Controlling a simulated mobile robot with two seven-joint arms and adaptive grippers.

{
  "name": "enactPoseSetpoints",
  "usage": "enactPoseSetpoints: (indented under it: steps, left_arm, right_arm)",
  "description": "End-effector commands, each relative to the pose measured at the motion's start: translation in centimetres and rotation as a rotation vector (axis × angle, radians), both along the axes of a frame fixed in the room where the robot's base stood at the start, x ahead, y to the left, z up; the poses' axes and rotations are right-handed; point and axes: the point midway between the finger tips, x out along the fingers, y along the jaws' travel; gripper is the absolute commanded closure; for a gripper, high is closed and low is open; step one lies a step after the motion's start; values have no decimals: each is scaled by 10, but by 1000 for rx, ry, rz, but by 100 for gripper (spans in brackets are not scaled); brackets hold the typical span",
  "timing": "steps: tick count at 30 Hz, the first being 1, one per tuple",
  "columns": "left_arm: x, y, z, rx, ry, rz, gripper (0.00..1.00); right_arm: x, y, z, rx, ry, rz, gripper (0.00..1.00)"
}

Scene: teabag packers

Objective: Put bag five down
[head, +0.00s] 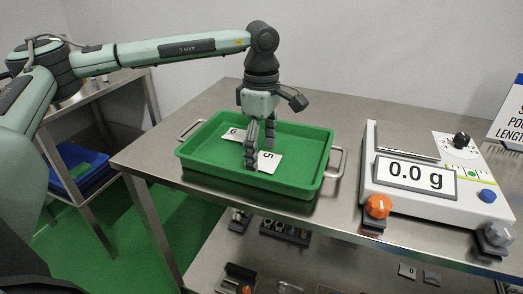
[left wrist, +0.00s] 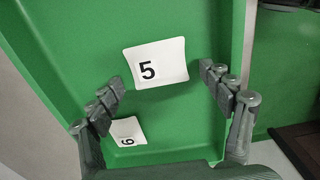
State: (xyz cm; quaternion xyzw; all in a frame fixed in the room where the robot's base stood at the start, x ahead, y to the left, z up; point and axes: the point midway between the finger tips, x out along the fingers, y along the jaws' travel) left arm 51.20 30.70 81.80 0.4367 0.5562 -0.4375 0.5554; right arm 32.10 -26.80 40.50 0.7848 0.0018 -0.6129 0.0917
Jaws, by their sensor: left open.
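Bag five (head: 268,162) is a white packet marked 5. It lies in the green tray (head: 328,150) on the steel table. In the left wrist view, bag five (left wrist: 168,65) lies just past my open fingertips, on the green tray floor. My left gripper (head: 259,146) points down into the tray, and its fingers hide part of the bag. In the left wrist view my left gripper (left wrist: 165,85) is spread wide with nothing between its fingers. A second white bag marked 6 (head: 234,134) lies beside bag five. My right gripper is not in view.
A scale (head: 415,209) reading 0.0 g, with orange and blue knobs, stands right of the tray. The steel table (head: 160,158) is bare left of the tray. Blue bins (head: 75,172) sit on a shelf at the left, and small items lie on a lower shelf.

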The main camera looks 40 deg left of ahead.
Motion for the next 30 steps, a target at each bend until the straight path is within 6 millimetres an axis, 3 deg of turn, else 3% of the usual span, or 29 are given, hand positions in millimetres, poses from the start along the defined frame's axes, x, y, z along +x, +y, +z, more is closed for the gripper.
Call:
enactPoseSetpoints:
  steps: [4, 12, 18, 24, 30]
  left_arm:
    - [1, 0, 16, -1, -2, 0, 20]
    - [1, -1, 76, -1, -3, -2, 20]
    - [1, -1, 109, -1, -2, -2, 20]
    - [0, 0, 122, 0, 0, -2, 20]
    - [0, 0, 123, 0, 0, -1, 20]
  right_arm:
    - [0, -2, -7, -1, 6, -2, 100]
    - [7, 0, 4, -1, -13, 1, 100]
    - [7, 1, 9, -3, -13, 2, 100]
    - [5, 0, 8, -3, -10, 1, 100]
    - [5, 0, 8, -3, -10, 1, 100]
